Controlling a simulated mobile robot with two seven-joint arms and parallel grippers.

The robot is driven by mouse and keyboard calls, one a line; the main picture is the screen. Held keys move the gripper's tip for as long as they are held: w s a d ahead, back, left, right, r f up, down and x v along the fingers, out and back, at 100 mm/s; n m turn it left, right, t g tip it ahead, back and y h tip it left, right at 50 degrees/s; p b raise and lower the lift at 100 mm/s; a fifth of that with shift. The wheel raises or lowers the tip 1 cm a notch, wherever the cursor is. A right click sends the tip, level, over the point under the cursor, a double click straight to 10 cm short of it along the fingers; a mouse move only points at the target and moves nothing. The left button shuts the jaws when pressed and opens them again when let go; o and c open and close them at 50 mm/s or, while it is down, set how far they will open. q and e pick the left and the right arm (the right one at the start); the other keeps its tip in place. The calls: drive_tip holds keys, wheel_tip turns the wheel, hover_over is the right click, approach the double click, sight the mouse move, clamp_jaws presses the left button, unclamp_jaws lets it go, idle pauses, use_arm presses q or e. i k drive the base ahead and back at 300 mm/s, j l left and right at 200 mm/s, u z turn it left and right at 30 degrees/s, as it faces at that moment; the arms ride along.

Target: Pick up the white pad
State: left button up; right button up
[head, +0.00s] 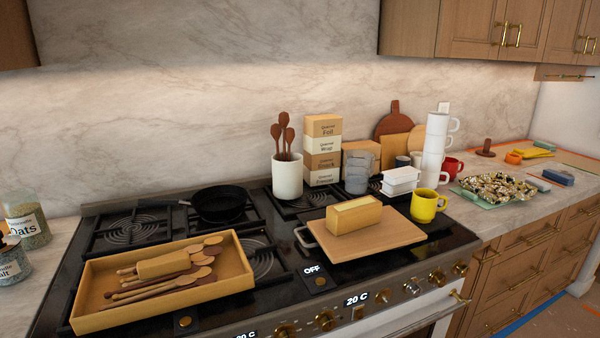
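A small whitish flat piece (538,183) lies on the counter at the right, just left of a blue block (558,177). It looks like the white pad, but it is too small to tell for sure. It lies beside the right end of a green tray (486,204) heaped with wrapped pieces. Neither of my grippers shows in the head view.
A stove with a wooden tray (84,320) of utensils, a black pan (219,204) and a board (385,243) bearing a tan block fills the front. A yellow mug (425,206), stacked white mugs (434,150) and a red mug (453,168) stand left of the green tray.

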sight(542, 186)
drive_tip(key=z, duration=1.35)
